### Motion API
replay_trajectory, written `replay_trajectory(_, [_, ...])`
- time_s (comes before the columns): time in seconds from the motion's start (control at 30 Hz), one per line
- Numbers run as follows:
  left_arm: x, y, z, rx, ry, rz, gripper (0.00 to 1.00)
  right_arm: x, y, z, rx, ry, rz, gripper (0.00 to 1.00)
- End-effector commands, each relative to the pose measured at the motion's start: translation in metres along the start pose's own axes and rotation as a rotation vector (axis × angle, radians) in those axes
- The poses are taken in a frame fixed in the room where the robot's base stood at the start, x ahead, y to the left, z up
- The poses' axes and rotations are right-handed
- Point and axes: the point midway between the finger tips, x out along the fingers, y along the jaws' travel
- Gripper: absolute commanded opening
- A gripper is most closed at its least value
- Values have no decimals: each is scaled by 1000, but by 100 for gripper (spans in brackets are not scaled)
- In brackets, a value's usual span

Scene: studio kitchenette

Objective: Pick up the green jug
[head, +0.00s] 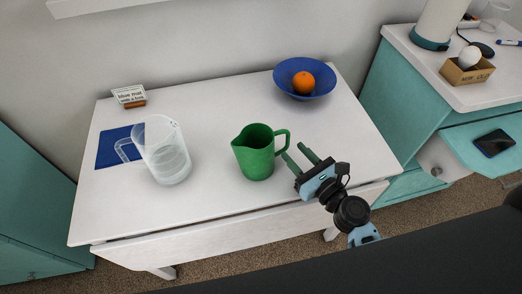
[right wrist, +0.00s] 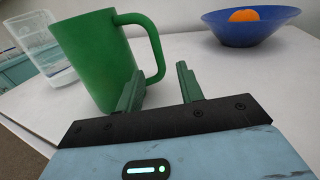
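The green jug (head: 255,155) stands upright on the white table, with its handle to the right in the head view. It also shows large at the left of the right wrist view (right wrist: 95,60). My right gripper (head: 301,155) is open and empty, just right of the jug near its handle. In the right wrist view the handle (right wrist: 158,50) is just beyond the fingertips (right wrist: 160,80), and the left finger overlaps the jug's lower side. I cannot tell whether that finger touches it. My left gripper is not in view.
A clear measuring jug (head: 168,155) stands at the left on the table (head: 215,205), by a blue mat (head: 112,150). A small sign (head: 130,96) stands behind the mat. A blue bowl (head: 318,88) with an orange (head: 303,81) sits at the back right. The table's front middle is clear.

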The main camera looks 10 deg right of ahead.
Motion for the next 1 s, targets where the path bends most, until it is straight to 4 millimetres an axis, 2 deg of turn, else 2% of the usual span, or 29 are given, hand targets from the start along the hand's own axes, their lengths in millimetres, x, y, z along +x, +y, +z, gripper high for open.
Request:
replay_trajectory(0.1, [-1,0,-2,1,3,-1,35,11,0,2,-1,-1,0,37])
replay_trajectory(0.27, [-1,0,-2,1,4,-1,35,14,0,0,-1,0,0,37])
replay_trajectory(0.6, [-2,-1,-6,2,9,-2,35,57,-1,1,-2,-1,0,37])
replay_trajectory(0.93, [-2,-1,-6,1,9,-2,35,63,0,0,-2,0,0,37])
replay_trajectory(1.0, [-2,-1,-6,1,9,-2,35,63,0,0,-2,0,0,29])
